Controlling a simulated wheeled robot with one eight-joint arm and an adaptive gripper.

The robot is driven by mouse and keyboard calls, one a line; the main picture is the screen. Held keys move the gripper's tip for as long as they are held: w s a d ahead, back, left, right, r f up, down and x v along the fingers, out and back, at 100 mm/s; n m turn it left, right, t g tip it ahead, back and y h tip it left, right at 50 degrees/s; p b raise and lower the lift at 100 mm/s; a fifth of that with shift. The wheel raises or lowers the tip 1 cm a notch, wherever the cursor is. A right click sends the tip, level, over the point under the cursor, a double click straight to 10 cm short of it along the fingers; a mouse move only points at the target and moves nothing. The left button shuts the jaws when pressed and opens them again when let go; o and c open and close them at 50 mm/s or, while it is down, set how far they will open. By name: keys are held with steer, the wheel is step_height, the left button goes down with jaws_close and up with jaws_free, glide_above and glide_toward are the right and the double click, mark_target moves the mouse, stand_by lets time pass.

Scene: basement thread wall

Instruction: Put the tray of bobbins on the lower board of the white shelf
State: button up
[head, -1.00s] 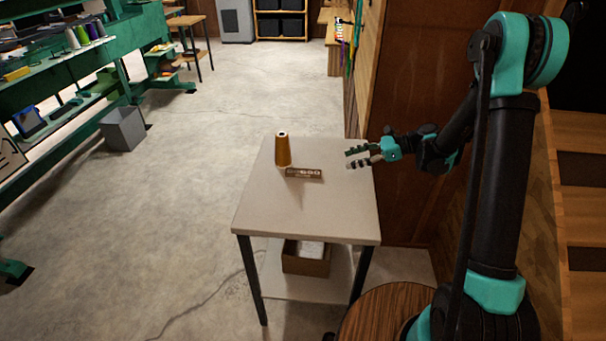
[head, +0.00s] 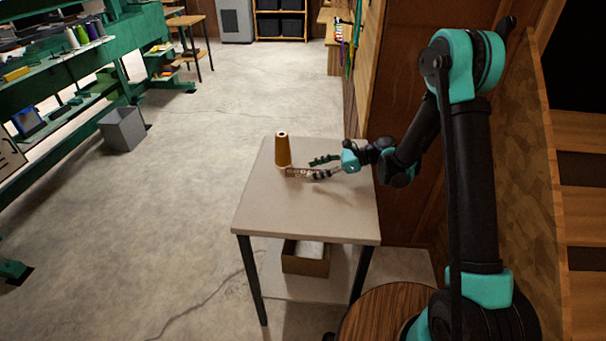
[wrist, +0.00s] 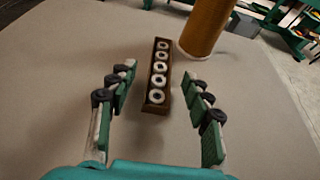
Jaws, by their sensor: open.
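The tray of bobbins (head: 294,172) is a small, narrow brown tray on the pale tabletop (head: 270,212). It holds a row of several white bobbins. In the wrist view the tray (wrist: 151,104) lies lengthwise between my fingers, nearer the left one at its close end. My gripper (head: 320,167) is open around the tray, coming from the right, with a gap visible on both sides. In the wrist view my gripper (wrist: 161,80) shows both fingers. I cannot tell for sure which piece is the white shelf; the table has a pale lower board (head: 283,285).
An orange thread cone (head: 283,150) stands upright just beyond the tray; in the wrist view the cone (wrist: 205,27) is close to its far end. A brown box (head: 305,263) sits on the lower board. A green rack (head: 75,60) stands left. The front tabletop is clear.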

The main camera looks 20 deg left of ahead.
mark_target(303, 173)
steer(key=shift+x, duration=1.2)
steer(key=shift+c, duration=0.2)
steer(key=c, duration=1)
